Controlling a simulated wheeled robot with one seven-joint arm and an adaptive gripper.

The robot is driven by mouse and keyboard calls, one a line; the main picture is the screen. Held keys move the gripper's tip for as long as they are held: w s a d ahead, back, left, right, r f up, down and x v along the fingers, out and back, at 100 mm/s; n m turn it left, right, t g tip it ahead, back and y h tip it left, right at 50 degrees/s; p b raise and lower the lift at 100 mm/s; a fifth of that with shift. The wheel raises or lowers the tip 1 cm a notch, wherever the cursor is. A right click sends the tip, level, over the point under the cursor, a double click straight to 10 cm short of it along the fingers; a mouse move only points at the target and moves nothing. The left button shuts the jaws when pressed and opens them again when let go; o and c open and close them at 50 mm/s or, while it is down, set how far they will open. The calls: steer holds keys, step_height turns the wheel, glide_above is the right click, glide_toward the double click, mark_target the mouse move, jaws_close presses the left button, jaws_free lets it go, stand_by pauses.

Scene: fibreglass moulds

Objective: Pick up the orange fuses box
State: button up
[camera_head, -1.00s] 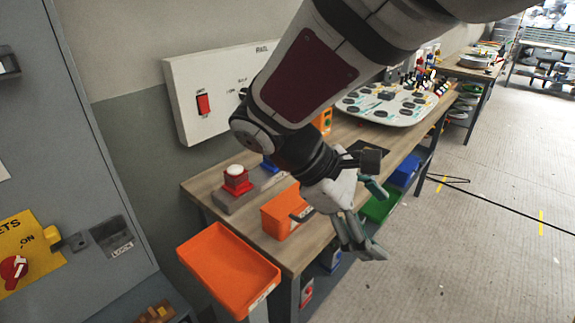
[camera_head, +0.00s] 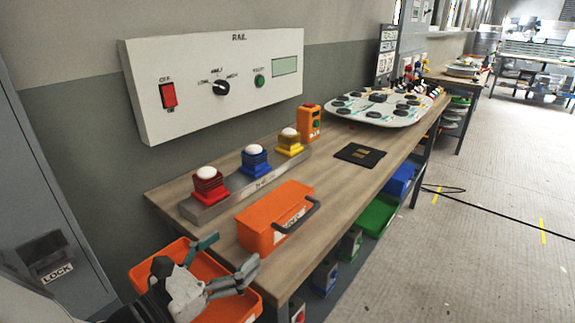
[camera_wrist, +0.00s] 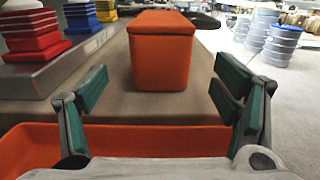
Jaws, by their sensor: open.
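The orange fuses box (camera_head: 272,217) sits on the near end of the wooden workbench, with a dark handle (camera_head: 297,216) on its right side. In the wrist view the box (camera_wrist: 160,60) stands upright ahead, centred between my fingers but farther away. My gripper (camera_head: 222,262) is open and empty. It is over the orange tray at the bench's near end, short of the box and not touching it. The wrist view shows its two green-padded fingers (camera_wrist: 168,98) spread wide on either side.
Red (camera_head: 209,185), blue (camera_head: 255,161) and yellow (camera_head: 289,142) button blocks stand on a grey rail left of the box. The open orange tray (camera_head: 148,269) is at the bench's near end. A black pad (camera_head: 360,155) lies beyond the box. The floor to the right is largely open.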

mark_target(247, 239)
steer(key=b+x, duration=0.1)
steer(key=x, duration=0.6)
steer(key=shift+d, duration=0.1)
steer(key=c, duration=1.5)
steer(key=shift+r, duration=0.1)
